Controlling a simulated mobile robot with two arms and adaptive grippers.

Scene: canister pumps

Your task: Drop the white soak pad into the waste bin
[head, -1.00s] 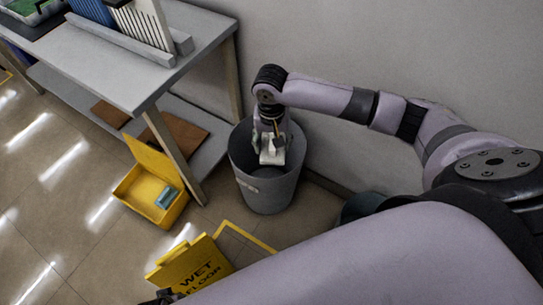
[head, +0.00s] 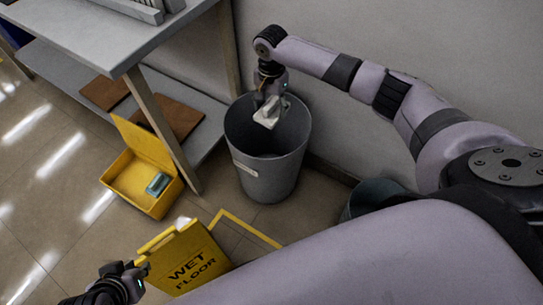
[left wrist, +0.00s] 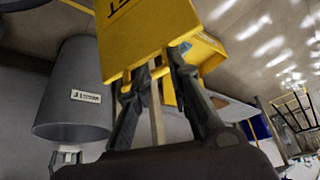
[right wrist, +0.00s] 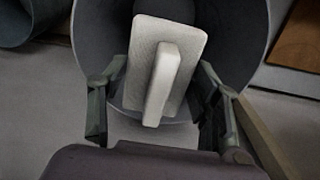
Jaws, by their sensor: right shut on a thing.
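The white soak pad (head: 267,116) is a pale slab with a raised ridge, and it hangs over the mouth of the grey waste bin (head: 268,178). My right gripper (head: 269,100) is shut on it from above. In the right wrist view the pad (right wrist: 185,75) lies between the fingers with the bin's dark inside behind it. My left gripper (head: 142,275) is beside the yellow wet floor sign (head: 187,258).
A grey table (head: 105,40) with a lower shelf stands left of the bin, holding brown boards (head: 175,115) below. An open yellow box (head: 140,190) with a small teal item (head: 158,184) is on the floor. A dark bucket (head: 375,197) stands right of the bin, by the wall.

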